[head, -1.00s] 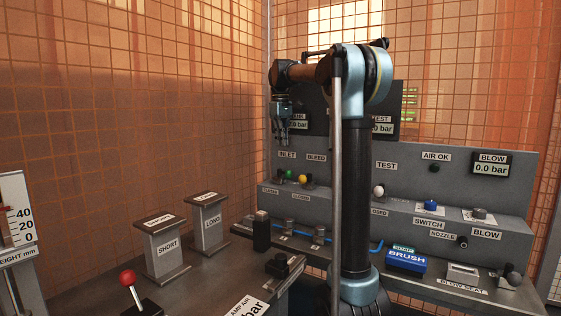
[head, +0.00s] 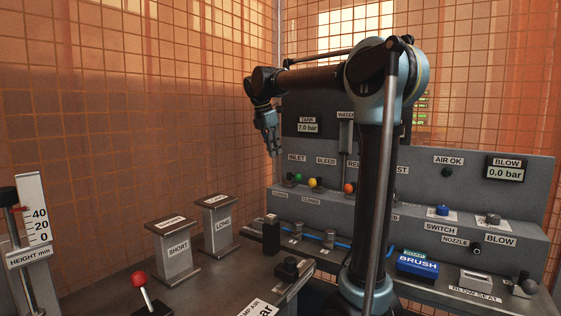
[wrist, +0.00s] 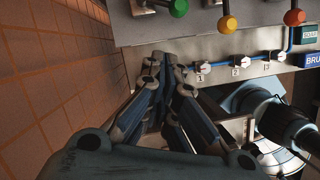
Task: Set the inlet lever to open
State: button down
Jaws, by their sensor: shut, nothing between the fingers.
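The inlet lever has a green knob (head: 297,177) under the INLET label (head: 297,158) on the grey panel in the head view. A CLOSED label (head: 280,195) sits below and left of it. In the wrist view the green knob (wrist: 178,8) is at the top edge, on a pale rod reaching in from the left. My gripper (head: 274,153) is shut and empty, pointing down, up and left of the green knob in the head view. In the wrist view its fingertips (wrist: 163,58) meet below the knob, apart from it.
A yellow knob (head: 313,183) under BLEED and an orange knob (head: 349,187) stand right of the green one. The TANK display (head: 307,127) reads 7.0 bar. SHORT (head: 175,252) and LONG (head: 220,225) stands are on the bench.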

aim_at(294, 176)
jog(key=w+d+f, duration=0.1)
jog(key=f, duration=0.2)
jog(key=w+d+f, duration=0.1)
jog(key=d+f, duration=0.1)
jog(key=f, duration=0.1)
jog(key=w+d+f, duration=0.1)
jog(key=f, duration=0.2)
jog(key=shift+d, duration=0.35)
jog(key=shift+w+d+f, duration=0.15)
jog(key=shift+w+d, duration=0.1)
jog(key=shift+d, duration=0.15)
